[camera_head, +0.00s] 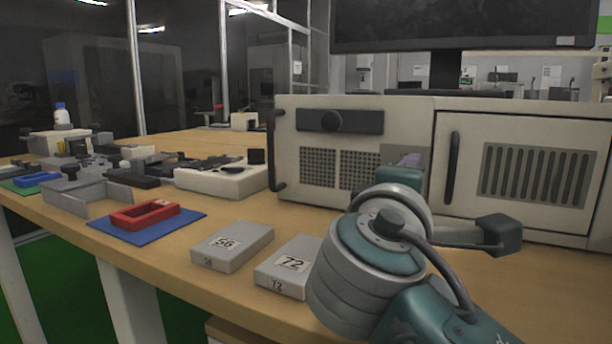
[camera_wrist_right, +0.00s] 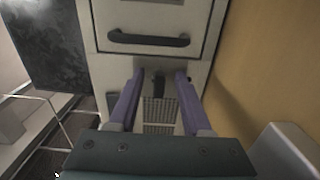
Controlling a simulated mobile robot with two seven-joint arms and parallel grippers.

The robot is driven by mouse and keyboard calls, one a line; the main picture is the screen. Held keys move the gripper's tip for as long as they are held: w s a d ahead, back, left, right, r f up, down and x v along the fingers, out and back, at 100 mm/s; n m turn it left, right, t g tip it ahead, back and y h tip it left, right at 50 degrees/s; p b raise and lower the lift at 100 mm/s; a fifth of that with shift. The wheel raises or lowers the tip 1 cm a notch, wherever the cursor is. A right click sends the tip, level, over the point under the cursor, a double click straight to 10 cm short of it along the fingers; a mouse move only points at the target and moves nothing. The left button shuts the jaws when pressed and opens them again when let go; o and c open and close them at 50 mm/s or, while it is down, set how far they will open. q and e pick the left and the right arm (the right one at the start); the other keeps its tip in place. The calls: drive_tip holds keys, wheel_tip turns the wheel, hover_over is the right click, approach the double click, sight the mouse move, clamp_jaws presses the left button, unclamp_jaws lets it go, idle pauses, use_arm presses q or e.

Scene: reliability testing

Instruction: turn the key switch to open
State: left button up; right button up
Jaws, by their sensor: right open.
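The pale cabinet (camera_head: 300,185) stands on the bench. In the right wrist view, turned on its side, a small dark piece (camera_wrist_right: 156,85) that looks like the key switch sits on the cabinet front beside the mesh grilles (camera_wrist_right: 158,112). My right gripper (camera_wrist_right: 156,78) is open, its two purple fingers on either side of that piece, with gaps visible. I cannot tell its depth from the fingertips or the switch position. In the head view my right gripper (camera_head: 408,161) is in front of the cabinet, and its arm hides the switch. My left gripper is out of view.
Grey blocks marked 56 (camera_head: 232,247) and 72 (camera_head: 290,267) and a red frame (camera_head: 146,213) on a blue mat lie to the left. A monitor (camera_head: 460,25) stands behind.

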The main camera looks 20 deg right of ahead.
drive_tip(key=p+v, duration=0.1)
drive_tip(key=v, duration=0.8)
drive_tip(key=shift+s+a, duration=0.2)
drive_tip(key=shift+s, duration=0.05)
